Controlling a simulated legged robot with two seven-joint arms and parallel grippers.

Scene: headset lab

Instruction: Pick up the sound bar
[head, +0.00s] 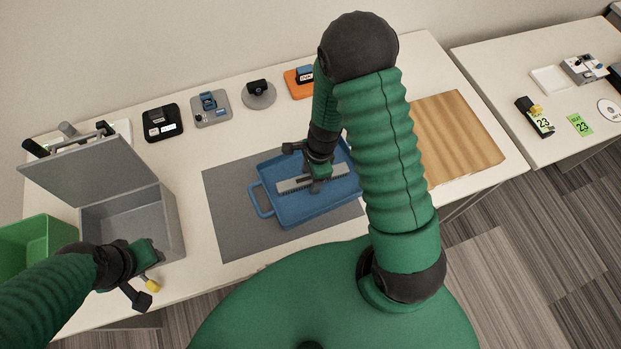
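The sound bar (294,185) is a long grey bar with a dark strip. It lies lengthwise across the blue tray (262,203), which rests on a grey mat (229,226). My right gripper (318,184) points down at the middle of the bar, with a finger in front of it. The fingers overlap the bar, and I cannot tell whether they are closed on it or whether it is lifted. My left gripper (146,275) is open at the lower left, in front of the grey box and away from the bar.
An open grey box (150,223) with a raised lid and a green bin (30,240) stand at the left. Several small devices line the table's back. A wooden board (456,135) lies at the right. A small yellow item (152,285) is beside my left gripper.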

